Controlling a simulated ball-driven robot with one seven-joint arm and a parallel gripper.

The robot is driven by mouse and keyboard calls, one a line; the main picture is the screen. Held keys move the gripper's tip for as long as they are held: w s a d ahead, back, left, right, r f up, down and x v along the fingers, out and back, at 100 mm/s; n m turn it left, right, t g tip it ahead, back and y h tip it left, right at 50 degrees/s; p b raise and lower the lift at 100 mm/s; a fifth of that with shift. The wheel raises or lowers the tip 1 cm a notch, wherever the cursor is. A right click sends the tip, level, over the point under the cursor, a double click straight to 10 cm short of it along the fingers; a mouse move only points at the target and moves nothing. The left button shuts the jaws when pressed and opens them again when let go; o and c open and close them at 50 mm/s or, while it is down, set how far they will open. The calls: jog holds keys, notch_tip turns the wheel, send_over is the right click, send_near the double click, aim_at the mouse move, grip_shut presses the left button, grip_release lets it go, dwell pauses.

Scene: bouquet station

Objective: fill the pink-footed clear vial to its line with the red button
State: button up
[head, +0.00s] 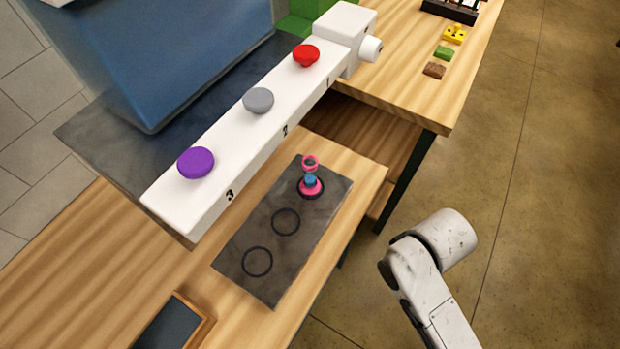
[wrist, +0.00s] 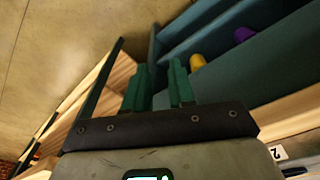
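The pink-footed clear vial (head: 311,188) stands upright on the dark mat (head: 262,215), at the marked ring farthest from me. It has a pink rim and something blue low inside or behind its clear wall; its fill line is too small to make out. The red button (head: 306,53) sits on the white dispenser bar (head: 225,128), by the number 1, and looks raised. My gripper (wrist: 158,88) shows in the wrist view with its two green fingers apart and nothing between them. In the head view my arm is at the lower right, away from the vial, and the gripper is hidden.
Grey (head: 258,100) and purple (head: 196,162) buttons share the bar. Two rings on the mat are empty. A dark framed tray (head: 172,328) lies at the front. Small blocks (head: 445,52) sit on the far table. The wrist view shows a blue divided bin (wrist: 250,75) beyond my fingers.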

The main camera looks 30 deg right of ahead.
grip_shut()
dwell(1.1)
